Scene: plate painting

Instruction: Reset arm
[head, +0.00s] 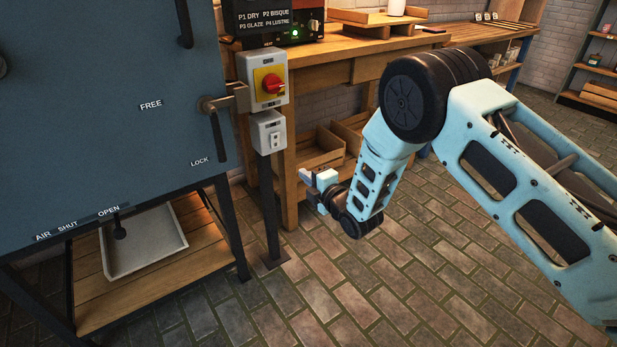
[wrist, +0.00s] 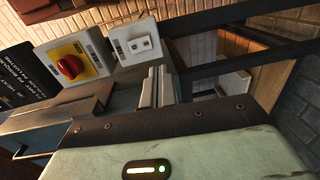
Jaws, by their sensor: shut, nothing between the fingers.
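My pale blue arm reaches in from the right in the head view and bends down at a black joint. My gripper (head: 308,175) hangs low, to the right of the switch post and in front of the wooden bench. In the wrist view the two grey fingers (wrist: 157,85) are side by side, shut with nothing held. The red rotary switch (head: 272,82) on its yellow plate is up and left of the gripper. It also shows in the wrist view (wrist: 69,67). The grey two-button box (head: 269,132) sits below it, apart from the gripper.
The blue kiln door (head: 110,110) with its lever handle (head: 217,118) fills the left. A grey tray (head: 143,240) lies on a wooden shelf beneath. The wooden bench (head: 350,68) stands behind the gripper, with open boxes (head: 320,150) underneath. The brick floor (head: 420,270) is clear.

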